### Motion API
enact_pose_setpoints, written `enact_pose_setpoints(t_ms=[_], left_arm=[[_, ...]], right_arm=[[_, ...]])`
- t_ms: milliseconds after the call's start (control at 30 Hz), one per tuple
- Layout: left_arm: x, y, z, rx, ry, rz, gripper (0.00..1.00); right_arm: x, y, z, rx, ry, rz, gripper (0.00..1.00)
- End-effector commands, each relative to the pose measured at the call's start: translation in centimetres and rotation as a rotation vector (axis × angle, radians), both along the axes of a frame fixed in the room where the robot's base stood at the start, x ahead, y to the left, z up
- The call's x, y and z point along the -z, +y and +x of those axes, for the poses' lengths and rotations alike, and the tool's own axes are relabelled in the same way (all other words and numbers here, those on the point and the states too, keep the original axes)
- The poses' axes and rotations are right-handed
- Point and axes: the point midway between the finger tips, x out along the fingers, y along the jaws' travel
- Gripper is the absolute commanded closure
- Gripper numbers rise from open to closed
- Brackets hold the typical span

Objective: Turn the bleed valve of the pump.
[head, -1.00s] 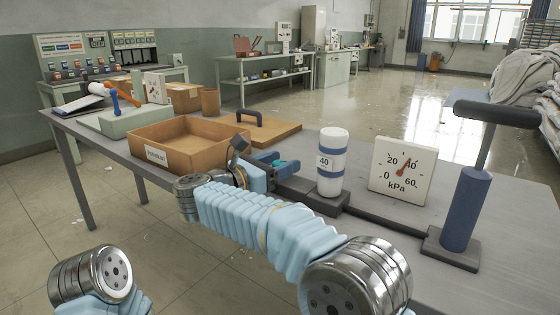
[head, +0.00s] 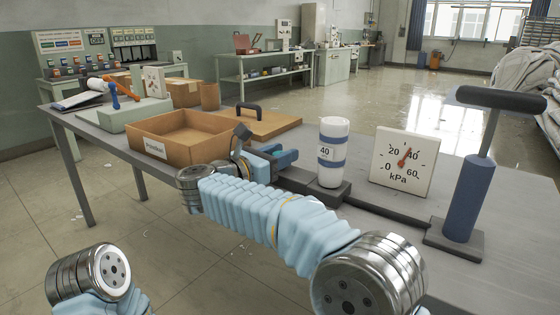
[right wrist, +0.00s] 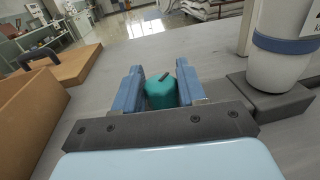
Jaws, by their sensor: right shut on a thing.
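The bleed valve is a teal knob (right wrist: 162,92) with a dark pointer on top, at the end of a dark block on the table. My right gripper (right wrist: 160,84) is shut on it, one blue finger on each side. In the head view the right gripper (head: 278,156) hides the knob. The pump (head: 467,198) is a blue upright cylinder with a black T-handle (head: 500,101), raised on its rod. The kPa gauge (head: 388,176) has its red needle near 40. A white cylinder with blue bands (head: 332,165), marked 40, stands beside the gripper. My left gripper is out of view.
A cardboard tray (head: 190,150) stands left of the right gripper, with a wooden board with a black handle (head: 265,124) behind it. A pale green block (head: 132,116) holds blue and orange levers. Dark tubing runs along the table to the pump.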

Motion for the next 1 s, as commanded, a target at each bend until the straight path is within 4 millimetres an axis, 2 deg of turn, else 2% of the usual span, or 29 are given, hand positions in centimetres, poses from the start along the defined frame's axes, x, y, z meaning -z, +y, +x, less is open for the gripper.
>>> enact_pose_setpoints(t_ms=[33,200,300,500,700,1000], left_arm=[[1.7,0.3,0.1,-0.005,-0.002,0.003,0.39],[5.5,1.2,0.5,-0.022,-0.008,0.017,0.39],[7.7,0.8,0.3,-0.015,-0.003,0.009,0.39],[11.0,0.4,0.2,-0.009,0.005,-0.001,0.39],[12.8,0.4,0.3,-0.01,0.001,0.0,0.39],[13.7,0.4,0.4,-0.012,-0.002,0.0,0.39]], right_arm=[[0.8,-0.1,-0.1,-0.022,-0.003,0.002,0.9],[1.2,-0.1,-0.1,-0.141,-0.006,0.003,0.9],[1.2,-0.2,-0.1,-0.228,-0.005,0.004,0.9],[0.9,-0.2,-0.1,-0.414,-0.005,0.001,0.9],[0.5,-0.1,0.0,-0.585,-0.003,0.001,0.9],[0.1,0.0,0.0,-0.771,-0.001,0.0,0.9]])
